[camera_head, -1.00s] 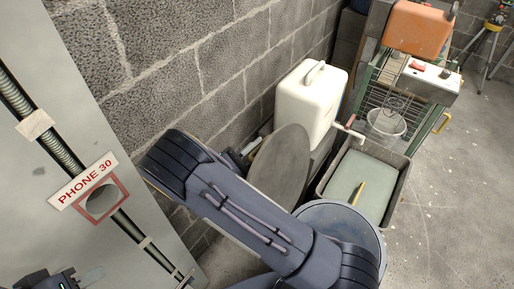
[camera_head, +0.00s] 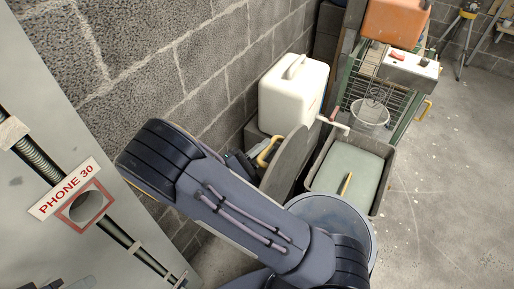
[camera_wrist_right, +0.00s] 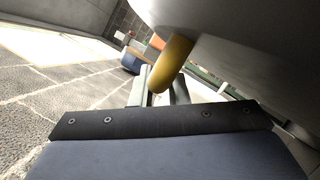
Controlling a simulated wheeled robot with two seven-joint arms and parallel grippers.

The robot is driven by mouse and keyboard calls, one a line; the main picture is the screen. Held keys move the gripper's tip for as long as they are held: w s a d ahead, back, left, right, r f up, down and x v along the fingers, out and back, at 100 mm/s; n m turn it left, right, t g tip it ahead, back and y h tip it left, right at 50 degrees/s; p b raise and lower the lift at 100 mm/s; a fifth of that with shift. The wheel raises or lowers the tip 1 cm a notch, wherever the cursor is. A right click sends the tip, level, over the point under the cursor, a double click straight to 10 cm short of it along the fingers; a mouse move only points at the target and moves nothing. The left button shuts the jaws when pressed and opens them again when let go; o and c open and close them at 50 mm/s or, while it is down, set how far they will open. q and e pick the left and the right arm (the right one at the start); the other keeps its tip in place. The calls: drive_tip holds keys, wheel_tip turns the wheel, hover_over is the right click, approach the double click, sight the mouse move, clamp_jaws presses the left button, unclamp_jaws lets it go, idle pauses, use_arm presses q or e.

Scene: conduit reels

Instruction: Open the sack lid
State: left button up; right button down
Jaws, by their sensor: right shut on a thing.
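The lid, a round grey disc (camera_head: 290,162), stands steeply tilted, seen nearly edge-on beside a round grey-blue bin (camera_head: 368,225). A yellow handle (camera_head: 268,151) is on its wall-facing side. My right gripper (camera_head: 256,160) is at this handle, shut on it; my own forearm hides part of the bin and the lid's lower edge. In the right wrist view, the yellow handle (camera_wrist_right: 175,66) sits at the fingers (camera_wrist_right: 160,88), below the pale lid surface (camera_wrist_right: 235,40). Only a dark sliver, seemingly of my left gripper (camera_head: 62,285), shows at the bottom left edge.
A white canister (camera_head: 292,95) stands behind the lid, close to the block wall. A grey box with a green top (camera_head: 345,168) is right of the lid. A wire rack (camera_head: 385,100) stands farther back. Open floor (camera_head: 440,190) lies to the right.

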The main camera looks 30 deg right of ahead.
drive_tip(key=c, duration=1.4)
unclamp_jaws()
drive_tip(key=b+v, duration=0.2)
drive_tip(key=v, duration=0.6)
drive_tip(key=b+v, duration=0.3)
drive_tip(key=v, duration=0.6)
drive_tip(key=shift+f, duration=0.2)
drive_tip(key=shift+d, duration=0.15)
